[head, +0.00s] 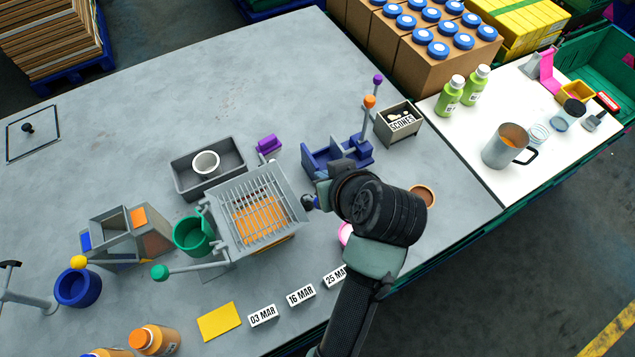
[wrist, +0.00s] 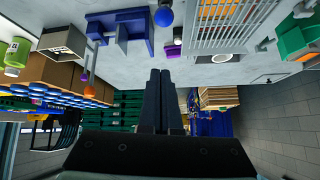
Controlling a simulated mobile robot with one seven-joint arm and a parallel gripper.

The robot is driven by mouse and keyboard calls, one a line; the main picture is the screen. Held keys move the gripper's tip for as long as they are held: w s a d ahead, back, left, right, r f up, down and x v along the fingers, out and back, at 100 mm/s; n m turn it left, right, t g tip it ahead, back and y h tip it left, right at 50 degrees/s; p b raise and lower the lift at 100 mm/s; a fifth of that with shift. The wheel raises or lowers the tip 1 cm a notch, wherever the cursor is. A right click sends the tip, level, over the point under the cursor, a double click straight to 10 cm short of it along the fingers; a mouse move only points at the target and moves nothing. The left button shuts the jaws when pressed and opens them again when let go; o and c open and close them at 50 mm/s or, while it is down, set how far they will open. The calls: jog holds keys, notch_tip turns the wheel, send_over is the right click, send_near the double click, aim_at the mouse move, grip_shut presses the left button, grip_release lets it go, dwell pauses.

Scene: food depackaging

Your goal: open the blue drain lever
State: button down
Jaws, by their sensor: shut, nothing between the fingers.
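The blue drain lever's round knob (head: 315,202) shows in the head view at the right side of a grey grated basin (head: 286,181). In the wrist view the blue knob (wrist: 163,17) is near the top edge, beside the basin's grate (wrist: 222,28). My gripper (wrist: 160,73) is shut and empty, its dark fingers together. In the wrist view its tips are below the knob, with a visible gap. In the head view my gripper (head: 320,190) is close to the knob, and my wrist hides much of this area. The lever's arm is mostly hidden.
A dark blue fixture (head: 319,161) stands just behind my gripper, with a purple block (head: 268,144) to its left. A green cup (head: 190,237) and green-knobbed lever (head: 160,271) are at the basin's left.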

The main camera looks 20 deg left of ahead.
jog(key=p+x, duration=0.2)
jog(key=x, duration=0.6)
jog(key=s+d, duration=0.1)
jog(key=s+d+f+p, duration=0.1)
jog(key=s, duration=0.1)
jog(key=shift+s+d, duration=0.1)
jog(key=shift+d, duration=0.2)
jog(key=shift+f, duration=0.15)
